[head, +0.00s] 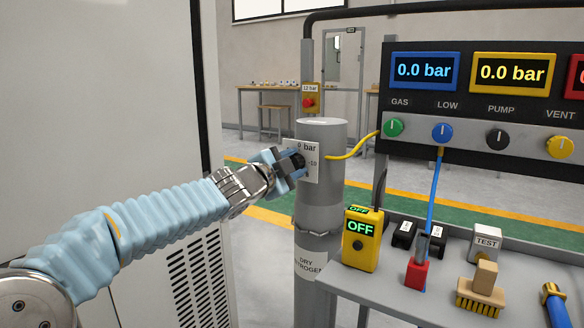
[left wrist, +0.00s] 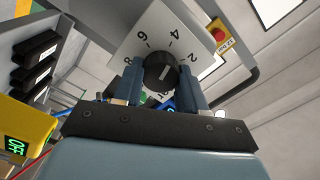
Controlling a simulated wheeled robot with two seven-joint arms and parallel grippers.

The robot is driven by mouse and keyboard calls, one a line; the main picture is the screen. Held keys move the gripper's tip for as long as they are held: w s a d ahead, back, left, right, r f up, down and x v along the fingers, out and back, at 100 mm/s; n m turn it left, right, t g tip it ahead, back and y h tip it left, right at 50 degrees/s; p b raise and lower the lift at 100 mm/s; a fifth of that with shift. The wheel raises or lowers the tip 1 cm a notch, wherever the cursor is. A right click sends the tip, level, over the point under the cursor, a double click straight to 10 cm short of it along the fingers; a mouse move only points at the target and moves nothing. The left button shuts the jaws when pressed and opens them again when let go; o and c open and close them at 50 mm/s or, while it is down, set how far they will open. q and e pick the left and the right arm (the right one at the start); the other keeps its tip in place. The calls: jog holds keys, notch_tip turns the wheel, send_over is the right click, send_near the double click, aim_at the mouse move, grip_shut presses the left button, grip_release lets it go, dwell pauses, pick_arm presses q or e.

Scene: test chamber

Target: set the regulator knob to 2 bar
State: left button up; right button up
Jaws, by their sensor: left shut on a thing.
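The regulator knob (left wrist: 160,72) is black and sits in the middle of a white scale plate (left wrist: 150,28) with the numbers 2, 4, 6 and 8 showing in the left wrist view. A short white mark shows on the knob's face; I cannot read its exact setting. In the head view the plate (head: 312,168) is on the front of the grey cylinder (head: 321,200), and the gripper hides part of it. My left gripper (head: 295,163) is shut on the knob, one blue finger on each side. My right gripper is not in view.
A black panel (head: 470,108) with displays reading 0.0 bar and several coloured knobs stands at the right. Below it a grey bench (head: 400,289) holds a yellow meter (head: 361,240) showing OFF, a red block, a brush and a TEST block. A yellow hose (head: 352,150) joins cylinder and panel.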

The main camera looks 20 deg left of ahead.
pick_arm(q)
jog(key=m+b, duration=0.1)
jog(key=m, duration=0.4)
jog(key=shift+d+f+m, duration=0.1)
jog(key=shift+d+m, duration=0.05)
jog(key=shift+m, duration=0.15)
jog(key=shift+f+m+b, duration=0.1)
jog(key=shift+m+b, duration=0.3)
jog(key=shift+m, duration=1.9)
jog(key=shift+f, duration=0.1)
jog(key=o, duration=1)
jog(key=shift+d, duration=0.1)
jog(key=shift+o, duration=0.2)
